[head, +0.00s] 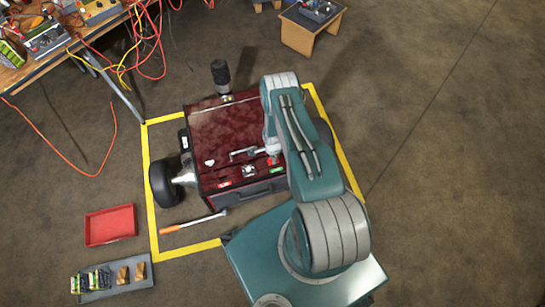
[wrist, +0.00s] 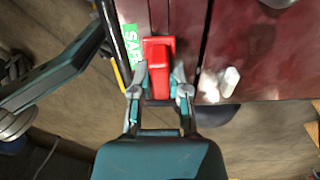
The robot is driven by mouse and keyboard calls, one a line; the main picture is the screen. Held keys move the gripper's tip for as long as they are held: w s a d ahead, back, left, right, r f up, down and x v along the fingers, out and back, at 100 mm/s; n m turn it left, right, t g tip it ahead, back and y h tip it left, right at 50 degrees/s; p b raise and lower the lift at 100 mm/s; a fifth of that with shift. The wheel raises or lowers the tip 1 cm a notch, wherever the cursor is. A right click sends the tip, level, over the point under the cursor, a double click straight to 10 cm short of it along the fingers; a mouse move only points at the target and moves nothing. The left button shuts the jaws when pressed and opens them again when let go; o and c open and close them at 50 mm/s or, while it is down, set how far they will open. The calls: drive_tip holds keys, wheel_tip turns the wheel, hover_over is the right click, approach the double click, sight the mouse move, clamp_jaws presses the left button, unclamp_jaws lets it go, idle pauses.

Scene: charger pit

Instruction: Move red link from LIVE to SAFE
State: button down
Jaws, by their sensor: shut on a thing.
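The red link (wrist: 160,52) is a small red block with a handle, between my gripper's two fingers. My gripper (wrist: 160,85) is shut on it; it also shows in the head view (head: 273,153) over the front right of the dark red machine's top (head: 225,130). The green SAFE label (wrist: 130,45) lies just left of the link in the wrist view, and as a small green mark in the head view (head: 277,170). I cannot tell whether the link is seated or held just above the surface. A red label (head: 224,184), too small to read, is at the machine's front left.
A silver handle (head: 244,152) and a white knob (head: 210,162) stand on the machine's top. A black wheel (head: 164,184) is on its left. Yellow tape (head: 151,190) surrounds it. A red tray (head: 110,225), a grey tray (head: 105,283) and an orange-handled tool (head: 190,222) lie left.

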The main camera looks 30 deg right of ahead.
drive_tip(key=shift+d, duration=0.55)
drive_tip(key=shift+a, duration=0.75)
drive_tip(key=shift+d, duration=0.35)
drive_tip(key=shift+d, duration=0.2)
drive_tip(key=shift+f, duration=1.4)
idle(0.6)
drive_tip(key=c, duration=0.5)
unclamp_jaws()
drive_tip(key=shift+c, duration=0.2)
